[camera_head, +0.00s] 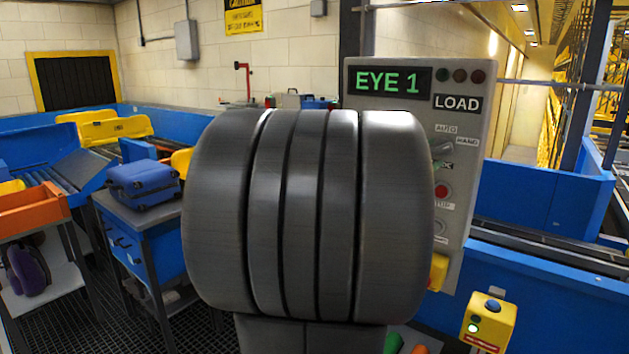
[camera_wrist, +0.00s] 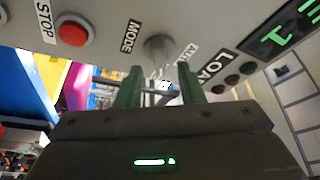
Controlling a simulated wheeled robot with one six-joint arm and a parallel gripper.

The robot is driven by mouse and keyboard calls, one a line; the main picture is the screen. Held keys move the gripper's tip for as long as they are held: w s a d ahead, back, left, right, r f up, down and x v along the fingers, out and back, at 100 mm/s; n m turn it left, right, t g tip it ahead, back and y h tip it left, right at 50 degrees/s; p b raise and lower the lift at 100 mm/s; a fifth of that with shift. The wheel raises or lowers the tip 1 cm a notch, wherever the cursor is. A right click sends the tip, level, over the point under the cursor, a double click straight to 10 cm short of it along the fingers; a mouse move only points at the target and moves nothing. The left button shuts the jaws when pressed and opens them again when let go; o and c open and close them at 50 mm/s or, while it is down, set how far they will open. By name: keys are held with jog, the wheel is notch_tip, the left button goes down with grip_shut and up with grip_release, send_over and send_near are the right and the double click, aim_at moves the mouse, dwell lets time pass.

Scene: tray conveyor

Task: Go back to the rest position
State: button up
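The grey control panel (camera_head: 409,112) shows a green "EYE 1" display and a "LOAD" label in the head view. Its selector knob (camera_head: 443,148), by the AUTO and HAND labels, is partly hidden behind my arm. In the wrist view the panel runs across the top, with the selector knob (camera_wrist: 158,46) beside the MODE label. My gripper (camera_wrist: 159,70) shows there as two green fingers standing apart, just below the knob in the picture. I see nothing held between them; whether they touch the knob cannot be told. In the head view my gripper is hidden behind my dark arm link.
The panel carries a red stop button (camera_head: 442,191). A yellow button box (camera_head: 487,322) stands at the lower right by a blue conveyor wall (camera_head: 540,290). A blue suitcase (camera_head: 143,185) lies on a table at left, near an orange tray (camera_head: 33,211).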

jog(key=shift+x, duration=1.2)
jog(key=shift+d, duration=0.1)
jog(key=shift+n, duration=0.4)
